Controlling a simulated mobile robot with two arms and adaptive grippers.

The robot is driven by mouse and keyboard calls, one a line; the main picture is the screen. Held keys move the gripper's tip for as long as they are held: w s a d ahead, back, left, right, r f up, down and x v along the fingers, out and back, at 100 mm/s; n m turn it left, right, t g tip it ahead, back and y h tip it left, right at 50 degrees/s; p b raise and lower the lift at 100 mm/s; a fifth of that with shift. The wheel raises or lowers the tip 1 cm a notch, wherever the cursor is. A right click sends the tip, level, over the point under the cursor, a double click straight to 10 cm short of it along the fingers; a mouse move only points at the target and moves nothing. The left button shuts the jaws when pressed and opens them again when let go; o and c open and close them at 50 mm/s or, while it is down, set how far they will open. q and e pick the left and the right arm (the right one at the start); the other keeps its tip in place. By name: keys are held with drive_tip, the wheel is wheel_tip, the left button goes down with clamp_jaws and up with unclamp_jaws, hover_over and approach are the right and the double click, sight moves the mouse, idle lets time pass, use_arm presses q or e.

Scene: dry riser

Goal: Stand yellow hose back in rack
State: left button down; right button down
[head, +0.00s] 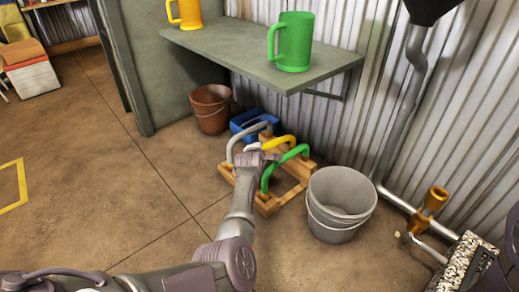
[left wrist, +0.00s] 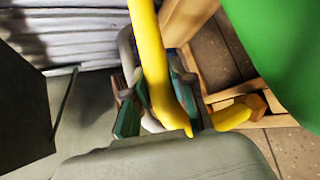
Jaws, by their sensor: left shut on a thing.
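The wooden rack (head: 268,207) stands on the floor below the shelf. A grey hose (head: 237,140), the yellow hose (head: 283,141) and a green hose (head: 284,164) arch above it. My left gripper (head: 262,152) reaches in at the rack between the grey and green hoses. In the left wrist view my left gripper (left wrist: 157,98) is shut on the yellow hose (left wrist: 150,45), with its fingers on both sides. A yellow end (left wrist: 232,116) shows beside a rack bar. My arm hides part of the rack, and I cannot tell whether the hose is seated. My right gripper is out of view.
A grey bucket (head: 340,203) stands close to the right of the rack. A blue crate (head: 254,121) and a brown bucket (head: 211,110) are behind it. The shelf (head: 240,55) overhangs with a green mug (head: 294,42). Pipes run along the right wall.

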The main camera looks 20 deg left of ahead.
use_arm(q)
drive_tip(key=shift+f, duration=0.2)
drive_tip(key=c, duration=0.9)
unclamp_jaws()
drive_tip(key=shift+f, duration=0.1)
drive_tip(key=shift+f, duration=0.1)
